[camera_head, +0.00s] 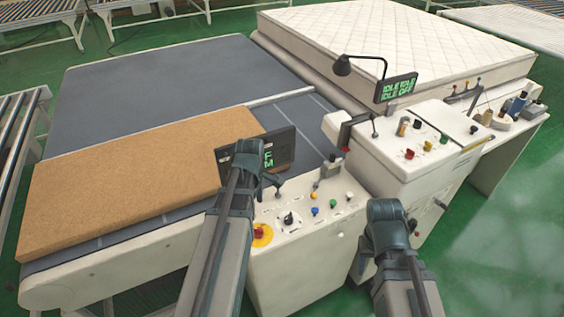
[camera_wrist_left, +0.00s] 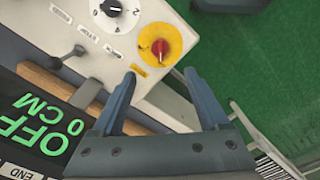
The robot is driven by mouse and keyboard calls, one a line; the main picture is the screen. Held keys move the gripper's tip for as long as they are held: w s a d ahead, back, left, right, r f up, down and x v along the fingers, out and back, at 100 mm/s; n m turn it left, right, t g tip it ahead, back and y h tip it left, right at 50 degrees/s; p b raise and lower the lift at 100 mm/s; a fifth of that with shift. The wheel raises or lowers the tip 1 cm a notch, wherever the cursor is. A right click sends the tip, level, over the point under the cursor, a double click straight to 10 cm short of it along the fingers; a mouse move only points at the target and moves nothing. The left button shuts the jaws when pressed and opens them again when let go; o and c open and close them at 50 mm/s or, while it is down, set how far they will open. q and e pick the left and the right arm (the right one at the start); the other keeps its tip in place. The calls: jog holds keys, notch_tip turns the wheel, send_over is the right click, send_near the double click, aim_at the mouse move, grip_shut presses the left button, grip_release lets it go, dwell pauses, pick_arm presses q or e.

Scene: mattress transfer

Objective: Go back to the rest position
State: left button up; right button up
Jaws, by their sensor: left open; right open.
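My left gripper (camera_head: 268,180) is in front of the dark display (camera_head: 284,150) above the control panel (camera_head: 322,228). In the left wrist view its two fingers (camera_wrist_left: 160,77) are apart with nothing between them. The red stop button on its yellow plate (camera_wrist_left: 158,46) lies beyond the fingertips. The same button (camera_head: 260,232) shows at the panel's left end in the head view. My right gripper (camera_head: 360,268) is open beside the right side of the panel, low in the picture, partly hidden by its own wrist. No object shows in it.
A brown mattress slab (camera_head: 130,180) lies on the grey conveyor belt (camera_head: 180,85) at left. A white quilted mattress (camera_head: 400,40) lies at the back right. A second control console (camera_head: 405,150) with a lamp and status display (camera_head: 396,87) stands at right. Green floor (camera_head: 500,250) is free at lower right.

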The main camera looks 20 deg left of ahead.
pick_arm(q)
jog(key=s+d+f+m+b, duration=0.2)
jog(key=d+f+m+b, duration=0.1)
jog(key=d+m, duration=0.4)
jog(key=s+d+f+m+b, duration=0.3)
jog(key=d+m, duration=0.5)
jog(key=d, duration=0.2)
jog(key=s+d+f+m+y+b, duration=0.1)
jog(key=s+d+f+m+b, duration=0.2)
jog(key=d+m, duration=0.4)
jog(key=shift+d+m, duration=0.4)
jog(key=shift+d, duration=0.25)
pick_arm(e)
notch_tip(320, 180, down, 9)
jog(key=shift+f, duration=0.15)
pick_arm(q)
jog(key=shift+f, duration=0.1)
